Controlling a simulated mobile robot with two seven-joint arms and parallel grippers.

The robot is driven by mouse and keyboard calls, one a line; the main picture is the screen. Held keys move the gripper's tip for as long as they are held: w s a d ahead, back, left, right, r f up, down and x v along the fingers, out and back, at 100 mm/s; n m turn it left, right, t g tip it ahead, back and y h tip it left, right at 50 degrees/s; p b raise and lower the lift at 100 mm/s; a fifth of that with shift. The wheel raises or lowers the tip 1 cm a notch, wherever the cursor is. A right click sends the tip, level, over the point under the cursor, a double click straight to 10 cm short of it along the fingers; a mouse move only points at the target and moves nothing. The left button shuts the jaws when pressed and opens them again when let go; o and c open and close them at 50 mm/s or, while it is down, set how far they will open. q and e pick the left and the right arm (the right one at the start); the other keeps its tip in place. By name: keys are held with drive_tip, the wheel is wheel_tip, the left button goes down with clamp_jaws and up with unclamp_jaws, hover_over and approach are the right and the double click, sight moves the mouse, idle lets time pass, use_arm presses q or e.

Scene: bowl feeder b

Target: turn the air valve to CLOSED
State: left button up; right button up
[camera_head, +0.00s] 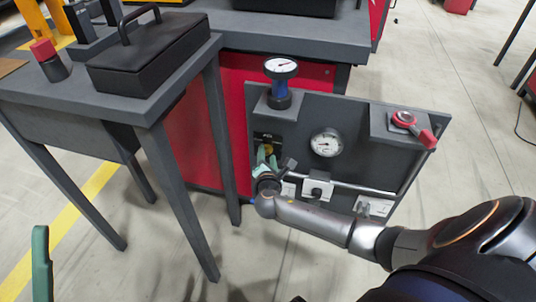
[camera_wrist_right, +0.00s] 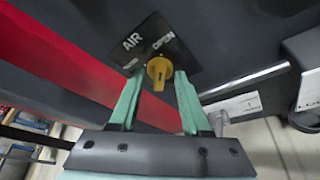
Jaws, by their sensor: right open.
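The air valve has a yellow handle (camera_wrist_right: 159,70) on a black plate (camera_wrist_right: 150,45) marked AIR and OPEN in the right wrist view. In the head view the yellow handle (camera_head: 269,149) shows small at the panel's left side, partly hidden by my gripper. My right gripper (camera_head: 264,158) is in front of the valve. Its two green fingers (camera_wrist_right: 158,90) are open, one on each side of the handle; I cannot tell whether either touches it. A green piece at the lower left of the head view looks like a finger of my left gripper (camera_head: 40,262); its jaws cannot be judged.
The grey panel (camera_head: 345,115) carries a round gauge (camera_head: 326,143), a second gauge (camera_head: 281,68) on top and a red lever (camera_head: 414,126) at right. A metal rail (camera_head: 350,187) runs below. A grey table (camera_head: 150,112) with a black case (camera_head: 150,55) stands at left.

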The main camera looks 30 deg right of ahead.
drive_tip(key=shift+c, duration=0.2)
clamp_jaws()
idle(0.5)
